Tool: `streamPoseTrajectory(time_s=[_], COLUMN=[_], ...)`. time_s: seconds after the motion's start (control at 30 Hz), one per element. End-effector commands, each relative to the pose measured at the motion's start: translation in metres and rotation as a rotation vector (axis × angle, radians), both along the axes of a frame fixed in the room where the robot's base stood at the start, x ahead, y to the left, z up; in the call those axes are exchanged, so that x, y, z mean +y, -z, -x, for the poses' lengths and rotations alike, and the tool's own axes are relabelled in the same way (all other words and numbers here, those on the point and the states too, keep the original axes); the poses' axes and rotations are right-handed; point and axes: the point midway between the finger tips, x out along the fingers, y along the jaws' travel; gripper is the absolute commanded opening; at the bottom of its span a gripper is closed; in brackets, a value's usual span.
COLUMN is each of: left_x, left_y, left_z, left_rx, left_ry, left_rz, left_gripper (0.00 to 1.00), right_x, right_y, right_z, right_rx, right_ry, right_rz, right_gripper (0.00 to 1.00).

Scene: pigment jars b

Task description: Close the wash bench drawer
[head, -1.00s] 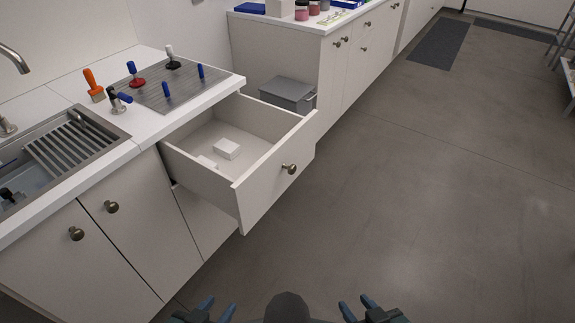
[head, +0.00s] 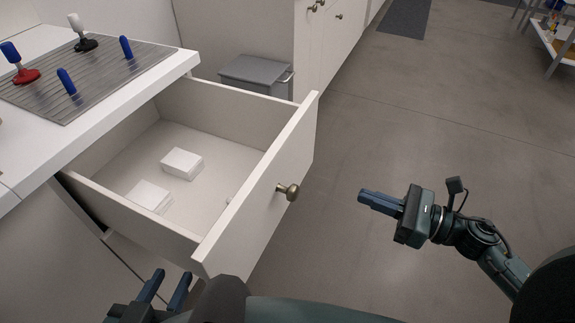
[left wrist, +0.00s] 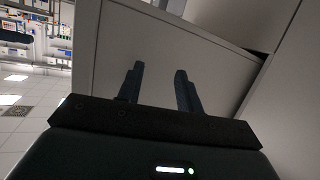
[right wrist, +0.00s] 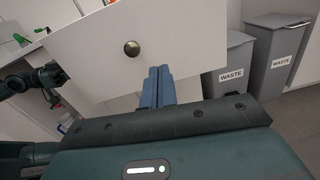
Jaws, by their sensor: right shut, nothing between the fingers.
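The wash bench drawer (head: 255,185) stands pulled out of the white bench, with a round brass knob (head: 288,192) on its front. The drawer front (right wrist: 180,40) and the knob (right wrist: 131,48) also show in the right wrist view. My right gripper (head: 366,198) is shut and empty, to the right of the drawer front and apart from it, pointing left towards it. My left gripper (head: 170,286) is open and empty, low beside the near side of the drawer. In the left wrist view its two fingers (left wrist: 160,85) stand apart before a pale panel.
White boxes (head: 182,163) lie in the drawer. A ribbed steel drainer (head: 95,80) with stamp-like tools is on the bench top. A grey waste bin (head: 257,75) stands behind the drawer; two bins labelled WASTE (right wrist: 228,75) show in the right wrist view.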

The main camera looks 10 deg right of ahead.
Motion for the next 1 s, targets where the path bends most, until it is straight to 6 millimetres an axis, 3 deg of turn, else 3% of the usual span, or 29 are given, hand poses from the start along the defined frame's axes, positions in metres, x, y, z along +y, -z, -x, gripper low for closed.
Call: streamPoseTrajectory(time_s=[0.27, 0.7, 1.0], left_x=[0.001, 0.005, 0.006], left_y=[-0.002, -0.015, -0.019], left_z=[0.001, 0.003, 0.004], left_rx=[-0.008, -0.012, -0.013], left_ry=[-0.003, -0.022, -0.029], left_rz=[0.006, 0.030, 0.040], left_gripper=[0.36, 0.36, 0.36], right_x=[0.014, 0.087, 0.111], right_y=[0.002, 0.001, 0.003], right_z=[-0.010, -0.063, -0.080], right_rx=[-0.062, -0.059, -0.056], right_ry=[-0.036, -0.032, -0.032], right_rz=[0.067, 0.063, 0.063], right_gripper=[0.00, 0.00, 0.00])
